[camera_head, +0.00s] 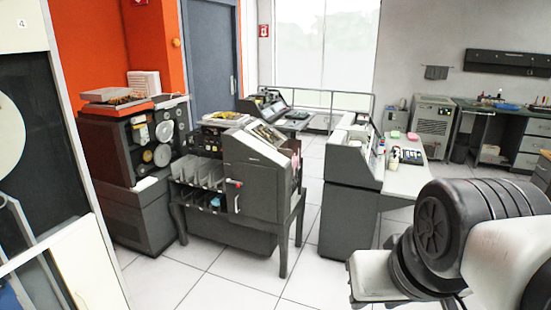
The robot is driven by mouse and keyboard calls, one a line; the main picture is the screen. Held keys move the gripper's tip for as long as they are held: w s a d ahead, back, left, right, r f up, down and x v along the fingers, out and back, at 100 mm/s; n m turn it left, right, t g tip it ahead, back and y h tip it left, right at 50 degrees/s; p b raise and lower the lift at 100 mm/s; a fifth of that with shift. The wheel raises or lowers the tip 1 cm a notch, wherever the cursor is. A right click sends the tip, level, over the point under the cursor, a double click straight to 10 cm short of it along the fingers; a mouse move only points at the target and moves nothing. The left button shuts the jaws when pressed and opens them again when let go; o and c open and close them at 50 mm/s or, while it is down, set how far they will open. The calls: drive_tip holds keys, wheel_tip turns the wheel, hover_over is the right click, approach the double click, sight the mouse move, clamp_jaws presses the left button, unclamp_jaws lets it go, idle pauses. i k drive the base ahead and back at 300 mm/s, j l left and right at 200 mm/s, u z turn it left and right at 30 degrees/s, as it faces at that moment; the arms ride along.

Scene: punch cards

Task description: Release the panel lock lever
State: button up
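The panel looks closed against the machine, which stands on dark legs in the middle of the room. Links of my arm fill the lower right corner. My gripper is not in view, and nothing of mine touches the lever.
A dark machine with reels (135,150) stands left of the card machine. A grey desk unit (350,190) stands right of it, joined to a light worktop (408,178) bearing small bottles. A glass-fronted cabinet (60,150) is close at left. The tiled floor (235,285) in front is clear.

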sight(239, 184)
drive_tip(key=i+l+u, duration=0.85)
drive_tip(key=i, duration=0.2)
drive_tip(key=i+j+u, duration=0.1)
drive_tip(key=i, duration=0.9)
drive_tip(key=i+j+u, duration=0.1)
drive_tip(key=i, duration=0.95)
